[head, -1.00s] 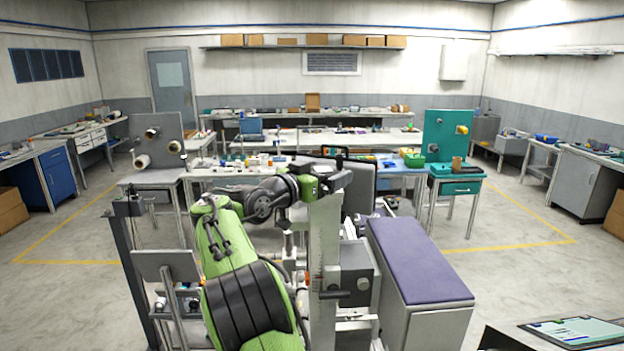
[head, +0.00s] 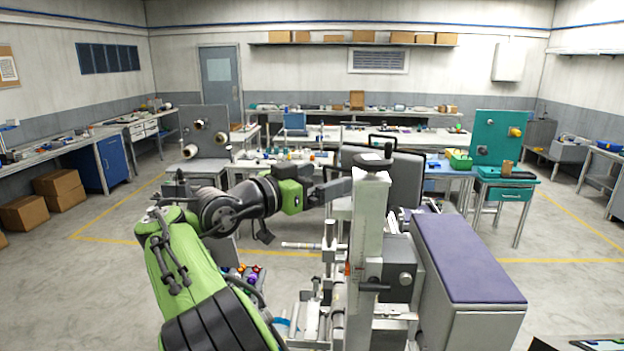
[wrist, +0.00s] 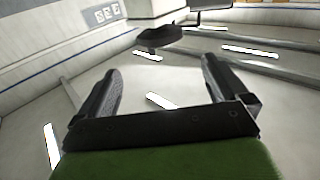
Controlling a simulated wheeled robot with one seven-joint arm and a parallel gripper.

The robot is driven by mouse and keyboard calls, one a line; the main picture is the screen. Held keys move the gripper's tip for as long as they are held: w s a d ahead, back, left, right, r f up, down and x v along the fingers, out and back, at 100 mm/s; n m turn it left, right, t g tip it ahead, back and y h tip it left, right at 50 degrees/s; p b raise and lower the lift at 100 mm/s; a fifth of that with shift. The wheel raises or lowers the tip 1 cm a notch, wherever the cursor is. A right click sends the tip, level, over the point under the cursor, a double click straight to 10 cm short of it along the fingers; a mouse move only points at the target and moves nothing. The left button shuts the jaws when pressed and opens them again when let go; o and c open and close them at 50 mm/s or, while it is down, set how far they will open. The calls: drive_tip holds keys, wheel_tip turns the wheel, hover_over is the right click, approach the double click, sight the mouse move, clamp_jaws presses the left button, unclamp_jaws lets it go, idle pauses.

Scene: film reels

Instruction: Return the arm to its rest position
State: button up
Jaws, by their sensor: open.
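My green and black arm rises from the bottom left of the head view and bends right at its dark wrist. My gripper (head: 330,183) is at the end of it, left of the top of a light grey machine column (head: 368,225). In the head view its fingers look close to the column, and I cannot tell the exact gap. In the wrist view my gripper (wrist: 160,78) has its two dark fingers wide apart with nothing between them. A dark cap on a pale post (wrist: 160,36) shows beyond the fingertips.
A machine block with a purple top (head: 468,258) stands right of the column. A rod (head: 300,245) and small colored parts (head: 246,273) are below my wrist. Workbenches and a teal panel (head: 498,138) stand behind. Floor at left is open, with cardboard boxes (head: 60,190).

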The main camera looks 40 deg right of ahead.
drive_tip(key=s+f+n+t+y+b, duration=0.1)
drive_tip(key=s+f+n+t+y, duration=0.35)
drive_tip(key=f+n+y, duration=0.35)
drive_tip(key=s+a+f+n+y+b, duration=0.1)
drive_tip(key=s+a+f+n+y, duration=0.3)
drive_tip(key=s+a+f, duration=0.4)
drive_tip(key=s+a+f+n+y, duration=0.5)
drive_tip(key=s+a+f, duration=0.3)
drive_tip(key=s+a, duration=0.3)
drive_tip(key=shift+s+a+f+y+b, duration=0.4)
drive_tip(key=shift+a+y, duration=0.1)
drive_tip(key=shift+a, duration=0.6)
drive_tip(key=shift+g, duration=0.25)
drive_tip(key=shift+d, duration=0.15)
